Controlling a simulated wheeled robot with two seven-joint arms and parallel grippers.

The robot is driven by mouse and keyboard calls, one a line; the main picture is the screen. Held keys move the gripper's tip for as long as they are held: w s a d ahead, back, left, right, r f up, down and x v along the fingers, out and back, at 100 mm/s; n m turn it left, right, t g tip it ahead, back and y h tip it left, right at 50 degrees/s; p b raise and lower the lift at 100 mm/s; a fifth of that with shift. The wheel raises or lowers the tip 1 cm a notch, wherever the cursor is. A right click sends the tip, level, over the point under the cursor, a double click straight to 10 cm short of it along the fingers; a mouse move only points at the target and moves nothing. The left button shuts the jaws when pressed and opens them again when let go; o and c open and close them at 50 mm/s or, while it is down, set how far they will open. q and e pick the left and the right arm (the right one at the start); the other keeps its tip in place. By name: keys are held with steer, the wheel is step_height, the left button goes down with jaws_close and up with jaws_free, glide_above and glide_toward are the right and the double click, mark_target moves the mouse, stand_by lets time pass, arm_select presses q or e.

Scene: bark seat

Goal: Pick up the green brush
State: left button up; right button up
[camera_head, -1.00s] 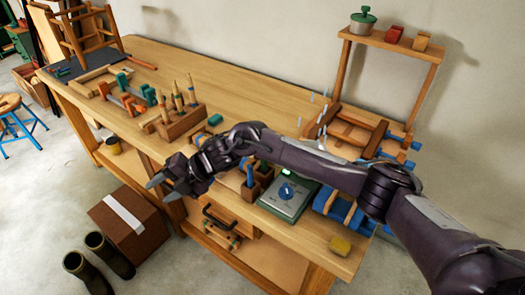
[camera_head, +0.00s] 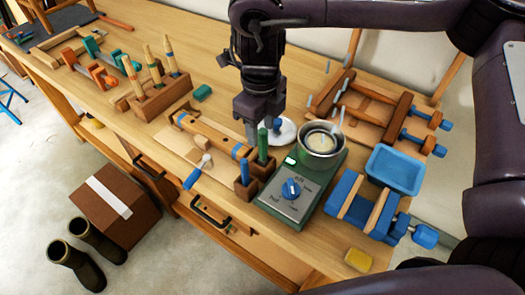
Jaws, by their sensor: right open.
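The green brush (camera_head: 262,145) shows as an upright green handle in a small wooden block holder (camera_head: 246,191) on the workbench, beside a blue-handled one (camera_head: 244,171). My right gripper (camera_head: 252,138) points down just behind and slightly left of the green handle. It is open, and nothing shows held between its fingers. I cannot tell whether a finger touches the handle. The lower end of the brush is hidden in the holder. My left gripper is not in view.
A green hot plate (camera_head: 292,203) with a metal pot (camera_head: 322,140) stands right of the holder. A white round dish (camera_head: 284,133) lies behind it. A wooden clamp piece (camera_head: 212,135) lies left. A blue tray (camera_head: 395,170) and blue-wood clamp (camera_head: 362,206) are further right.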

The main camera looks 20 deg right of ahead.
mark_target(262, 143)
steer(key=shift+w+d+f+p, duration=0.1)
steer(key=shift+f+p, duration=0.2)
steer(key=shift+f, duration=1.1)
steer(key=shift+w+f+p, duration=0.1)
steer(key=shift+f+p, duration=0.2)
steer(key=shift+f, duration=1.1)
jaws_close()
